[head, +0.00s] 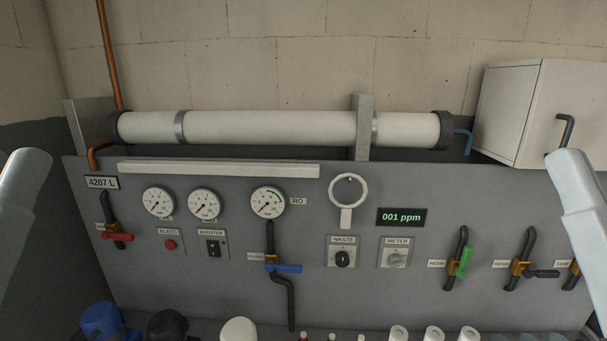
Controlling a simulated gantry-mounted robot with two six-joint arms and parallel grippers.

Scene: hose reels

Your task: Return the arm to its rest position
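My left arm (22,200) shows as a pale link at the left edge of the head view. My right arm (582,215) shows as a pale link at the right edge, in front of the panel's right side. Neither gripper is in the picture, so what they hold is hidden. Both visible links are apart from each other, with the panel (350,285) between them.
The panel carries gauges (267,202), a red-handled valve (117,237), a blue-handled valve (285,268), a green-handled valve (466,262) and knobs (342,259). A white cylinder (270,128) lies above. A white cabinet (540,112) stands right. Bottles and caps (238,330) line the bottom.

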